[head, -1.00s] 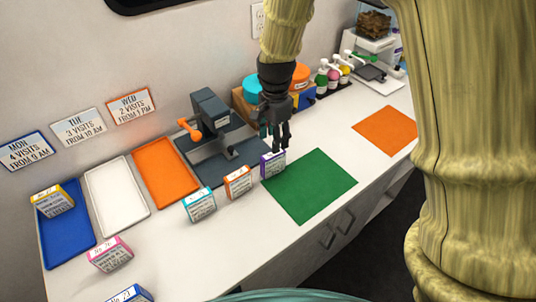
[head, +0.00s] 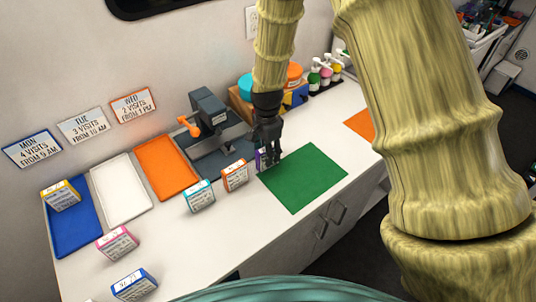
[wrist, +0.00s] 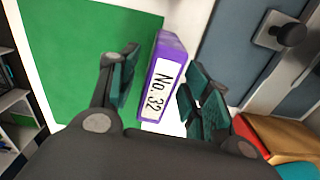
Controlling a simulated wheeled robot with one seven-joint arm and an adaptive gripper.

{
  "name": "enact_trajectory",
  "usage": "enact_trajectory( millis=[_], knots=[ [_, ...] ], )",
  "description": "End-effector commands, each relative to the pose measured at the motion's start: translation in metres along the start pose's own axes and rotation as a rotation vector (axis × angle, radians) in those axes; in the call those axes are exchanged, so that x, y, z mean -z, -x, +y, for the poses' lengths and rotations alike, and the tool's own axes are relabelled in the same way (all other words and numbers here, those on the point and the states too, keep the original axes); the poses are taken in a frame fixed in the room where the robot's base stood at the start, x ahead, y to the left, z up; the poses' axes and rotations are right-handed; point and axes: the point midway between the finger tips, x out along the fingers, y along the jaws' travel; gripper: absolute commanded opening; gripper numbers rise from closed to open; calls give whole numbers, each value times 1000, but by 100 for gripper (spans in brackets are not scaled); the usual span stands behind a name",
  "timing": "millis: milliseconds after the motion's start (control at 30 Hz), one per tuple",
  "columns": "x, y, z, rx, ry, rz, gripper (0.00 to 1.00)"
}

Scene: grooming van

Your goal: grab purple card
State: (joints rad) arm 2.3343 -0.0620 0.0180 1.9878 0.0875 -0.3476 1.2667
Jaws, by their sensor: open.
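The purple card (wrist: 164,80) stands between the fingers of my gripper (wrist: 158,90) in the wrist view, with its "No. 32" label facing the camera. My gripper is open. In the head view my gripper (head: 267,160) points down at the left corner of the green mat, and it hides most of the purple card (head: 260,156). The card stands on the counter at the mat's edge.
An orange-edged card (head: 235,176) and a teal-edged card (head: 199,196) stand left of my gripper. A grey press (head: 215,125) stands behind. The green mat (head: 305,178) is bare. Blue, white and orange trays (head: 166,168) lie further left.

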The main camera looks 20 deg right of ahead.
Motion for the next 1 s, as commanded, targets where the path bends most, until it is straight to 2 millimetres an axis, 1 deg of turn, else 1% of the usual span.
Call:
enact_trajectory(
  millis=[167,400,467,600,667,700,1000],
  knots=[
    [1,-7,0,1,-1,0,48],
    [0,-8,0,1,0,0,48],
    [0,-8,0,1,0,0,39],
    [1,-8,1,1,-1,0,14],
    [1,-8,1,1,-1,0,3],
    [1,-8,1,1,-1,0,0],
    [0,-7,0,2,-1,1,0]
  ],
)
